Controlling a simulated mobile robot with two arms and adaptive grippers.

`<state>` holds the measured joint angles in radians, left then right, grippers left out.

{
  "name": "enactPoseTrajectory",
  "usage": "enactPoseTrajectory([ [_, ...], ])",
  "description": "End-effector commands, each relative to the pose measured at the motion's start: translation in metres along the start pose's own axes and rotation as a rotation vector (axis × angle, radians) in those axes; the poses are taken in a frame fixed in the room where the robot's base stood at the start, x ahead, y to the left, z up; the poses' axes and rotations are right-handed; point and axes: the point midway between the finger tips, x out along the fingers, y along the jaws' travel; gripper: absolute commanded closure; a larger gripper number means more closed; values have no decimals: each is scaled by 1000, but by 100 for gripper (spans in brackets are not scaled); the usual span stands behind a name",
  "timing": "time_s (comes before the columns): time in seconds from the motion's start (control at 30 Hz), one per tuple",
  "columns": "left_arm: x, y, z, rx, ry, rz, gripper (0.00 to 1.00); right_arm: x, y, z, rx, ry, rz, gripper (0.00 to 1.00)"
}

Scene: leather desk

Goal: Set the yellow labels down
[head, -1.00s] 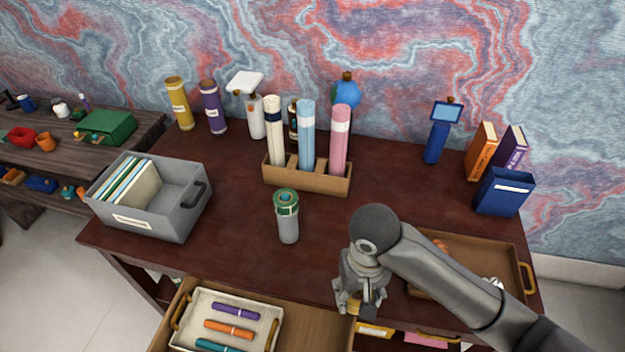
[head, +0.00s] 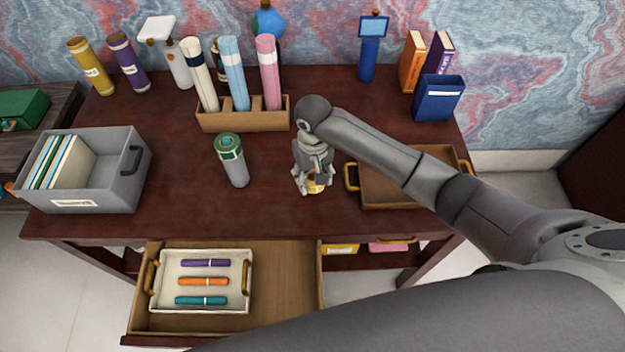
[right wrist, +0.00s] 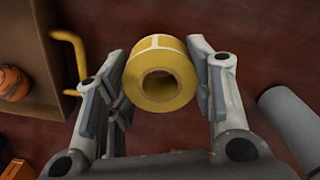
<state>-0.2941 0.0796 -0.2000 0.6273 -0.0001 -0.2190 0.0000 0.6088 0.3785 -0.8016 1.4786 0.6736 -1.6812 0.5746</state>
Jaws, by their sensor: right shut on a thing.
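The yellow labels (right wrist: 160,75) are a yellow roll with a hollow core and a pale stripe. My right gripper (right wrist: 160,88) is shut on the roll, with one finger on each side of it in the right wrist view. In the head view the right gripper (head: 315,182) is over the front middle of the dark red desk (head: 275,208). Only a bit of the yellow roll (head: 316,187) shows below the fingers there. I cannot tell whether the roll touches the desk. My left gripper is not in view.
A grey cylinder with a green top (head: 231,160) stands left of the gripper. A brown tray (head: 385,196) lies close on the right. A holder with rolled tubes (head: 243,119) stands behind. A grey bin (head: 115,190) is at left. The drawer (head: 290,290) is open in front.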

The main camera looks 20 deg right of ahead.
Motion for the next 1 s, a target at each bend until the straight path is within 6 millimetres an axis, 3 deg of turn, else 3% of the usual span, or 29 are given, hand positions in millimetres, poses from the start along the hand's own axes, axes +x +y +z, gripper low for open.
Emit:
enactPoseTrajectory([
  [0.27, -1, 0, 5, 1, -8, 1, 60, 14, 3, -11, 0, 0, 0, 75],
  [0.5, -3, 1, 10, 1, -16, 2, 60, 43, 4, -11, -1, 0, 2, 75],
  [0.87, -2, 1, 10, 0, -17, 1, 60, 47, 3, -11, 0, 0, 0, 75],
  [0.9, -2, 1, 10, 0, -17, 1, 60, 48, 3, -11, 0, 1, 0, 50],
  [1.0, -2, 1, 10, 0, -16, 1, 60, 48, 3, -11, 0, 1, 0, 37],
])
